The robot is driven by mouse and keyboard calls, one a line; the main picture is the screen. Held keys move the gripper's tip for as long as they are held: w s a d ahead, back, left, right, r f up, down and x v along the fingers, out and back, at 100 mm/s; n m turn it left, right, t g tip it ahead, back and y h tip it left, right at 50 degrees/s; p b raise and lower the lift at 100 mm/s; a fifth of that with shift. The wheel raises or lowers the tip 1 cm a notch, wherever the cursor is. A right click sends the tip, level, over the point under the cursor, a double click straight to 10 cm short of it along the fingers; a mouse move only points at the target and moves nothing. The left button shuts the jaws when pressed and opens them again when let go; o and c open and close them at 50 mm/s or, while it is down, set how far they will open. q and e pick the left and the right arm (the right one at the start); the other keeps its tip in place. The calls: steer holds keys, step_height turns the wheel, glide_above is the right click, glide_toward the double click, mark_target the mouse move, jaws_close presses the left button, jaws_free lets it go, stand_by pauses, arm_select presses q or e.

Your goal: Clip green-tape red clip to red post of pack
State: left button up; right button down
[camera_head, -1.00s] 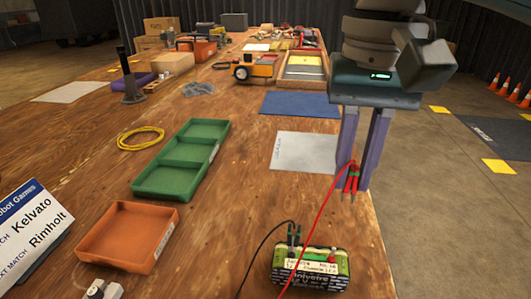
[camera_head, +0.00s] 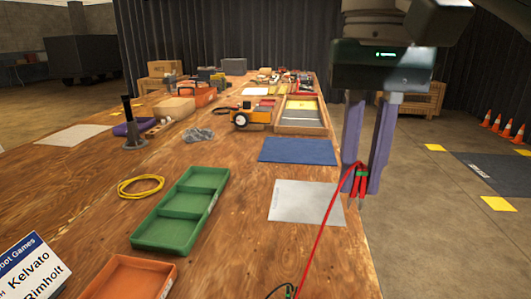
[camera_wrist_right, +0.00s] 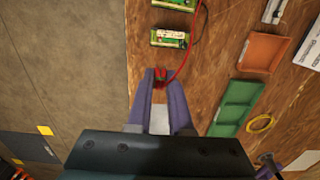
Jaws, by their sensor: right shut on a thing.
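My right gripper (camera_head: 361,188) is shut on a red clip (camera_head: 362,182) with green tape, held over the table's right edge. The clip also shows between the purple fingertips in the right wrist view (camera_wrist_right: 160,75). A red wire runs down from it. In the right wrist view a green pack (camera_wrist_right: 170,38) with a pale label lies on the table, apart from the clip. A second green pack (camera_wrist_right: 175,4) is cut by the top edge. The red post cannot be made out. My left gripper is not in view.
A green tray (camera_head: 182,212), an orange tray (camera_head: 130,279) and a yellow cable coil (camera_head: 140,187) lie left of the gripper. A grey sheet (camera_head: 300,203) and a blue mat (camera_head: 297,151) lie flat nearby. A toolbox-like orange machine (camera_head: 250,118) stands farther back.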

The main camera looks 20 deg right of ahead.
steer(key=s+a+m+p, duration=0.6)
steer(key=s+a+p, duration=0.15)
steer(key=s, duration=0.35)
steer(key=s+a+m+p, duration=0.6)
steer(key=s+a+p, duration=0.15)
steer(key=s, duration=0.45)
steer(key=s+a+m+p, duration=0.65)
steer(key=s+p, duration=0.25)
steer(key=s, duration=0.2)
step_height(320, 180, down, 12)
steer(key=b, duration=0.9)
steer(key=shift+w+a+f, duration=0.25)
steer(key=shift+a, duration=0.1)
steer(key=shift+n, duration=0.25)
